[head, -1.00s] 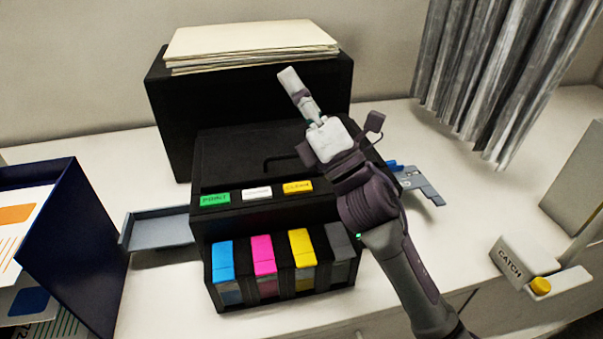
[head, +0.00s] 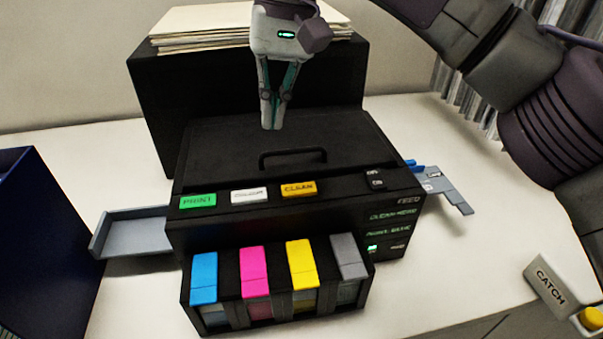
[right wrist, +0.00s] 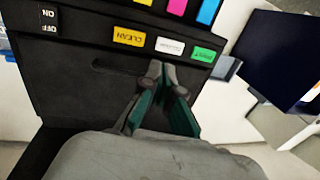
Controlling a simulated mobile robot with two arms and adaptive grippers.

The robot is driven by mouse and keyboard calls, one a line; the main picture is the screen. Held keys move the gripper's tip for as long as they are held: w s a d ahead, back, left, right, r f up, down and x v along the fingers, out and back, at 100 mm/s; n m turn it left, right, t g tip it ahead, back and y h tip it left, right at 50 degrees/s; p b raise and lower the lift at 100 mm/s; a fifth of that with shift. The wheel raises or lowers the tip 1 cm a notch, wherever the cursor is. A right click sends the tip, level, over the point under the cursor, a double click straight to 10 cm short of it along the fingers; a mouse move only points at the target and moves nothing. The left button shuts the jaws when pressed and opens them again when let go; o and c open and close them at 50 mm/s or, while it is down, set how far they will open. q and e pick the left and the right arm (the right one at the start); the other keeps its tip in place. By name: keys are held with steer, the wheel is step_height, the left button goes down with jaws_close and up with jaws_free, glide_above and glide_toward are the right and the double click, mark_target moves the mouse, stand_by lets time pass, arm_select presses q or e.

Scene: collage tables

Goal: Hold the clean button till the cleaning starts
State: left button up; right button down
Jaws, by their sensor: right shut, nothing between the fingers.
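The yellow-orange CLEAN button (head: 299,189) is on the front top edge of the black printer (head: 215,150), right of a white button (head: 249,195) and a green PRINT button (head: 198,201). My right gripper (head: 270,127) is shut and empty, pointing down above the back of the printer's lid, behind the handle. In the right wrist view the shut fingertips (right wrist: 160,66) appear close to the white button, with the CLEAN button (right wrist: 129,37) to their upper left. No contact with any button is visible. My left gripper is not in view.
Cyan, magenta, yellow and grey cartridges (head: 348,257) stand in the printer's front. An ON/OFF switch (head: 375,180) is on its right. A grey tray (head: 135,230) sticks out left. A dark blue box (head: 40,240) stands at left, a CATCH piece (head: 551,286) at right.

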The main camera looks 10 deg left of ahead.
steer(key=d+r+h, duration=0.1)
steer(key=w+d+r+t, duration=0.1)
steer(key=d, duration=0.1)
steer(key=shift+h, duration=0.4)
steer(key=p, duration=0.3)
glide_toward(298, 189)
step_height(298, 189, down, 7)
steer(key=shift+f, duration=0.2)
steer(key=shift+f+b, duration=0.1)
steer(key=shift+b, duration=0.3)
